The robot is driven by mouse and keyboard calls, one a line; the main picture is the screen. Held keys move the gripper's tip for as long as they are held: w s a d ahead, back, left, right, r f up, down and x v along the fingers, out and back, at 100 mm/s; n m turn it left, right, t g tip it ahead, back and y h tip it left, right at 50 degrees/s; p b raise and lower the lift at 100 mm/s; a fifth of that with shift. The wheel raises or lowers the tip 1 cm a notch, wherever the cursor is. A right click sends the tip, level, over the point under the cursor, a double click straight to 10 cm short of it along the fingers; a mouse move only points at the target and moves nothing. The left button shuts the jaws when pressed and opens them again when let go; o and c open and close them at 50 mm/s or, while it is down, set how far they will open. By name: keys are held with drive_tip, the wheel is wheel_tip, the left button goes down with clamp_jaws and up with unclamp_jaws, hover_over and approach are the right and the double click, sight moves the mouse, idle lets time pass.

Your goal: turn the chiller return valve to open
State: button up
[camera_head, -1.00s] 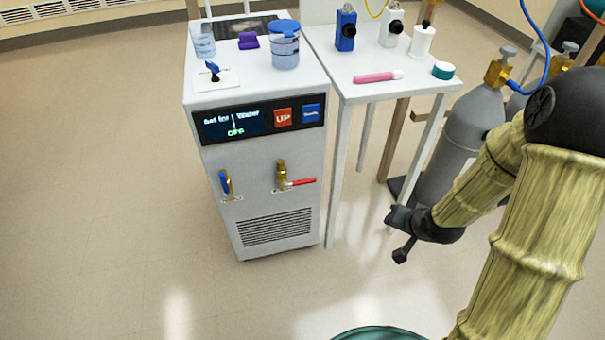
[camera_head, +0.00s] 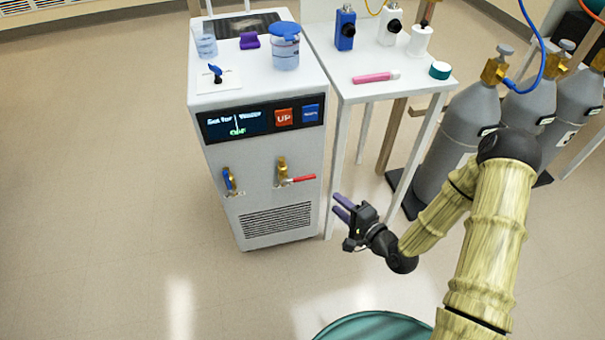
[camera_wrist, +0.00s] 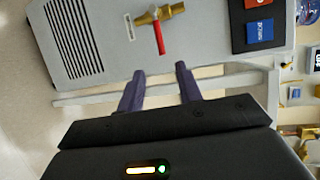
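The chiller (camera_head: 262,165) is a white box with two brass valves on its front. The left valve has a blue handle (camera_head: 229,181) that hangs roughly vertical. The right valve has a red handle (camera_head: 299,180) that points sideways to the right. Their labels are too small to read, so I cannot tell which is the return valve. My gripper (camera_head: 335,204) is open and empty, to the right of the chiller and below the red handle. In the wrist view, my gripper's purple fingers (camera_wrist: 160,72) are apart, with the red handle (camera_wrist: 158,37) beyond them, not touching.
A white side table (camera_head: 385,80) stands right of the chiller, its front leg (camera_head: 336,170) close to my gripper. Grey gas cylinders (camera_head: 460,140) stand further right. Beakers (camera_head: 285,50) and a small blue-handled part (camera_head: 215,72) sit on the chiller top. Floor in front is clear.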

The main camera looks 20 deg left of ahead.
sight(308, 179)
drive_tip(key=b+x, duration=0.3)
drive_tip(key=x, duration=1.4)
drive_tip(key=shift+w+a+f, duration=0.1)
drive_tip(key=shift+a+f, duration=0.05)
clamp_jaws()
